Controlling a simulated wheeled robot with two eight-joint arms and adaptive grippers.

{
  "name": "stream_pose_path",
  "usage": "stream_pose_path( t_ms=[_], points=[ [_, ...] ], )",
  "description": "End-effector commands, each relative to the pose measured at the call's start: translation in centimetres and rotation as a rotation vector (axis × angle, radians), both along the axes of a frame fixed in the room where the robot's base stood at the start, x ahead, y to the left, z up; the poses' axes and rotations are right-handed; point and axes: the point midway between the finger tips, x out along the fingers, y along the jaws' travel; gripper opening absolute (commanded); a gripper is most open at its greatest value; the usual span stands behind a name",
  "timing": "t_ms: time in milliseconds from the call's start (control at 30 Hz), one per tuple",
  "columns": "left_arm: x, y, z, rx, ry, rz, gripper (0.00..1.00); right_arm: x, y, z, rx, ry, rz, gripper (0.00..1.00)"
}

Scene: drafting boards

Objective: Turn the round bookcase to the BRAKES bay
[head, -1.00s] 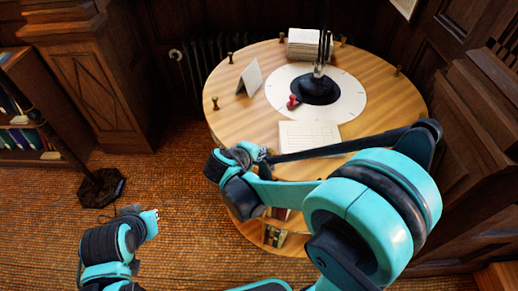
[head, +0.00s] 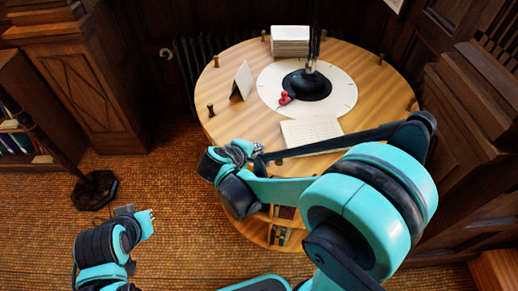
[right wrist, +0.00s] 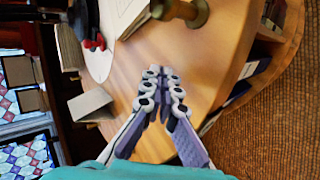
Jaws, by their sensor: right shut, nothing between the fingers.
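The round bookcase (head: 375,80) has a light wooden top with short brass pegs (head: 211,110) along its rim. Books (head: 282,234) show on the shelf below. A white dial (head: 338,97) with a black hub (head: 307,84) and a red pointer (head: 284,97) lies at its middle. I cannot read a BRAKES label. My right gripper (head: 257,146) is shut and empty over the near rim. In the right wrist view its fingertips (right wrist: 160,76) are close to a brass peg (right wrist: 188,10); contact cannot be told. My left gripper (head: 150,220) is low over the carpet, away from the bookcase.
On the top are a paper stack (head: 290,40), a folded card (head: 242,80) and a ruled sheet (head: 311,131). Dark panelling (head: 465,130) stands close on the right. A stand's black base (head: 95,190) is on the carpet at left, with open floor around it.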

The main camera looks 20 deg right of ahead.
Motion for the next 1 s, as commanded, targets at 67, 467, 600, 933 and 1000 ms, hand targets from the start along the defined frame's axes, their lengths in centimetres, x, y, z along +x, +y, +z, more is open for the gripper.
stream_pose_path(
  t_ms=[67,467,600,933,1000],
  points=[
    [0.0,0.0,0.3,0.0,0.0,0.0,0.0,0.2,0.3,0.4,0.0,0.0,0.0,0.0],
    [0.0,0.0,2.6,0.0,0.0,0.0,0.0,0.4,0.5,3.2,0.0,0.0,0.0,0.0],
    [0.0,0.0,4.0,0.0,0.0,0.0,0.0,0.4,0.5,5.1,0.0,0.0,0.0,0.0],
    [0.0,0.0,6.9,0.0,0.0,0.0,0.0,0.4,0.5,8.7,0.0,0.0,0.0,0.0],
    [0.0,0.0,6.9,0.0,0.0,0.0,0.0,0.4,0.5,8.7,0.0,0.0,0.0,0.0]
  ],
)
